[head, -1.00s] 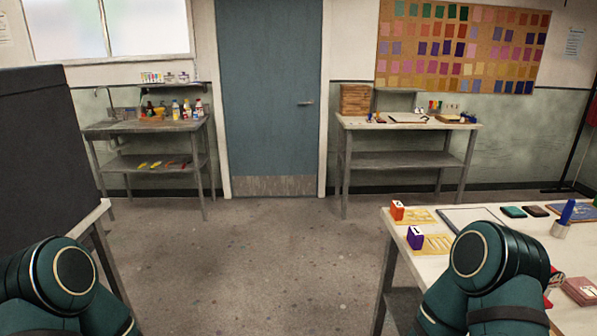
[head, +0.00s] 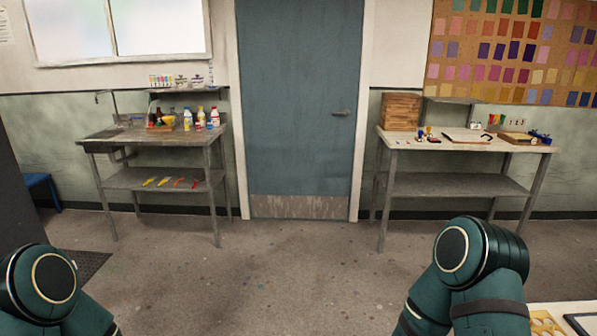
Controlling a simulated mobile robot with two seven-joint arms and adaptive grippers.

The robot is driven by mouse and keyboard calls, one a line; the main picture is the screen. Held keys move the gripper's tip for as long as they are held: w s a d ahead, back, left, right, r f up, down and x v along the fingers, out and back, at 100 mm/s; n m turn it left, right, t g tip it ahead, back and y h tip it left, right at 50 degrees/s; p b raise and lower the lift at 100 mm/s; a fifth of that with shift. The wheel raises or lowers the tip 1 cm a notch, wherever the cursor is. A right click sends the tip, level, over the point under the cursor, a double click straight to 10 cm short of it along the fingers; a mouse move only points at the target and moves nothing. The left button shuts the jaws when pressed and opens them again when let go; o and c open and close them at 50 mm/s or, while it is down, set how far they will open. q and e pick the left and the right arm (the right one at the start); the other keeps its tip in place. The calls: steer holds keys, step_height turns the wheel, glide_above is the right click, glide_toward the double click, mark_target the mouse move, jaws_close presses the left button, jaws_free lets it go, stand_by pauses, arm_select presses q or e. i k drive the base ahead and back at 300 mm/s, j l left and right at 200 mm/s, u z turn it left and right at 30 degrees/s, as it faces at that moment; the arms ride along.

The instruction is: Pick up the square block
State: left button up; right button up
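No square block can be made out for certain in the head view. Only my two dark green arm links show, at the lower left and lower right. Both grippers are out of the picture. A table (head: 560,312) with a pale top shows at the bottom right corner, with part of a yellow cut-out sheet (head: 545,324) and the edge of a dark-framed flat item (head: 583,323) on it. The orange and purple blocks seen there earlier are out of view.
A grey bench with bottles (head: 187,119) stands at the back left. Another bench (head: 455,185) with a wooden box (head: 401,111) and small tools stands at the back right. A blue door (head: 301,110) is between them. The floor (head: 270,275) ahead is clear.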

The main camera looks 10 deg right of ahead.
mark_target(419, 139)
steer(key=i+z, duration=0.2)
steer(key=i, duration=0.5)
steer(key=i+j+z, duration=0.25)
steer(key=i, duration=0.45)
steer(key=i+l+z, duration=0.2)
steer(key=i+z, duration=0.25)
steer(key=i, duration=0.3)
steer(key=i+j+z, duration=0.1)
steer(key=i+z, duration=0.3)
steer(key=i, duration=0.3)
